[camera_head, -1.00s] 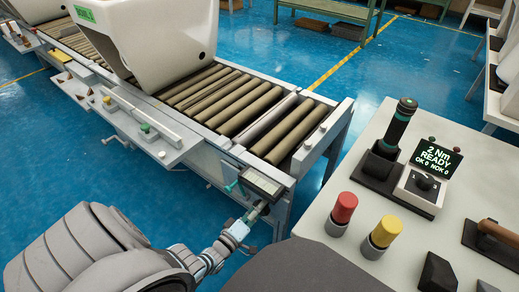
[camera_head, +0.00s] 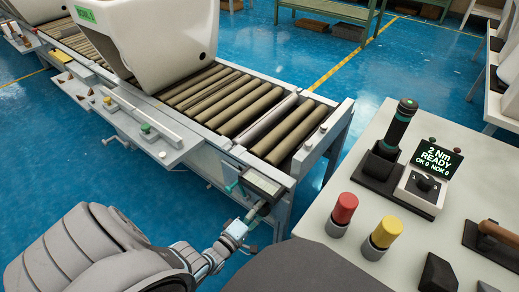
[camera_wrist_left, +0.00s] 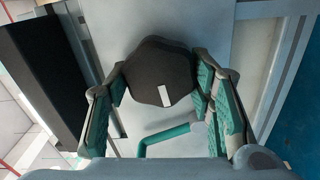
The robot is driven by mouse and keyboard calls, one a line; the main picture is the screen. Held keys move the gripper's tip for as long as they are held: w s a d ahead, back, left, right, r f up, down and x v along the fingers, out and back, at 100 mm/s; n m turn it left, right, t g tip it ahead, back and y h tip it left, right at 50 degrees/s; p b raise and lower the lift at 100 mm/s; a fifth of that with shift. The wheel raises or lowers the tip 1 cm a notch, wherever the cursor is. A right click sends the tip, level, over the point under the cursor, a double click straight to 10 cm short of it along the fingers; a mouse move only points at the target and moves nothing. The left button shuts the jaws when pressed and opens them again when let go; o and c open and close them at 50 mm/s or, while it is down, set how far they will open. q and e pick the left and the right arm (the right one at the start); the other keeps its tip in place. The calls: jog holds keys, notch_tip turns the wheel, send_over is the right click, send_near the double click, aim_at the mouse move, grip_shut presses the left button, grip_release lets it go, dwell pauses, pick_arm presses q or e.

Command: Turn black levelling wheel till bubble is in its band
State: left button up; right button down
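The black levelling wheel (camera_wrist_left: 160,72), a lobed knob with a white mark, is in the middle of the left wrist view. My left gripper (camera_wrist_left: 158,80) has its two teal-padded fingers spread, one on each side of the wheel. The tips are close beside its rim; I cannot tell if they touch it. In the head view my left gripper (camera_head: 256,212) is at the conveyor's near end corner, below a small box with a pale window (camera_head: 263,182). No bubble can be made out in this window. My right gripper is not in view.
A teal bent handle (camera_wrist_left: 165,137) lies between the fingers, below the wheel. At right is a panel table (camera_head: 470,150) with a red button (camera_head: 344,208) and a yellow button (camera_head: 385,232). Blue floor is open behind the conveyor.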

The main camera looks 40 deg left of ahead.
pick_arm(q)
jog(key=o, duration=0.4)
jog(key=s, duration=1.2)
jog(key=shift+d, duration=0.15)
